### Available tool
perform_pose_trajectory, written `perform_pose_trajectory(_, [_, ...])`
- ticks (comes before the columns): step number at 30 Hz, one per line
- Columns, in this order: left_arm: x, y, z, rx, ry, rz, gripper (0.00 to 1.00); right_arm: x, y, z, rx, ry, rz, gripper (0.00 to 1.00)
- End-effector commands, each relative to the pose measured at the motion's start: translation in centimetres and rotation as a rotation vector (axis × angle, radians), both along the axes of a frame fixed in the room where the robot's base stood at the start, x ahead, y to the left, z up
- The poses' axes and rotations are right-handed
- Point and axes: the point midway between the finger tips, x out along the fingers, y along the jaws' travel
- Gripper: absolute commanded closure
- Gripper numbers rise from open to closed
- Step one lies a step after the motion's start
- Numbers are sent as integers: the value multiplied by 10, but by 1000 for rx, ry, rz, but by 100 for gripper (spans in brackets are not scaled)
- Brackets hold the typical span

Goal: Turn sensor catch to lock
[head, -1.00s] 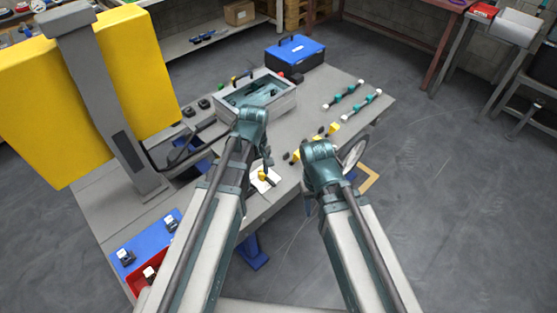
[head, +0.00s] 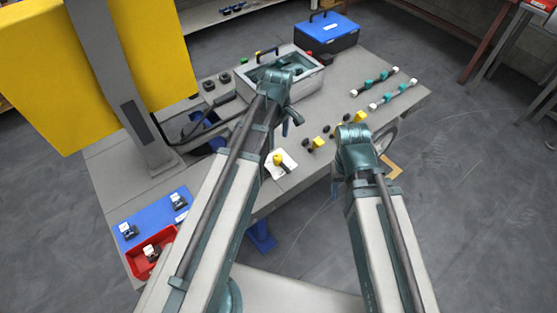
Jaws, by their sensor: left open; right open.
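A grey open-topped chassis box (head: 236,92) with teal parts inside stands at the back of the table, partly hidden by my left arm. I cannot make out which part is the sensor catch. A yellow knob-like piece (head: 278,159) sits on a small white plate near the table's front edge. My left gripper (head: 290,122) is open and empty, above the table in front of the box. My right gripper (head: 337,188) is mostly hidden behind its own wrist, near the table's front right edge; nothing shows in it.
A blue-lidded case (head: 322,30) stands behind the box. Two rods with teal and white parts (head: 393,95) lie at the right. Several yellow and black pieces (head: 318,143) lie between the arms. A blue board (head: 154,214) and red bin (head: 137,261) are at left, below a grey post (head: 125,100).

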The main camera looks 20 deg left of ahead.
Motion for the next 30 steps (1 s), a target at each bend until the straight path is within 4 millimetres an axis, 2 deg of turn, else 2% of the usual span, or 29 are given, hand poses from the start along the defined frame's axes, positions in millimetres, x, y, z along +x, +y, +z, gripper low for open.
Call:
perform_pose_trajectory(1, [0,0,-13,0,0,0,29,0,0,-13,0,0,0,50])
perform_pose_trajectory(21, [0,0,-103,0,0,-1,29,0,0,-103,0,0,1,50])
perform_pose_trajectory(25, [0,0,-113,0,0,-1,29,0,0,-113,0,0,1,50])
perform_pose_trajectory(30, [0,0,-115,0,0,-1,29,0,0,-115,0,0,1,50])
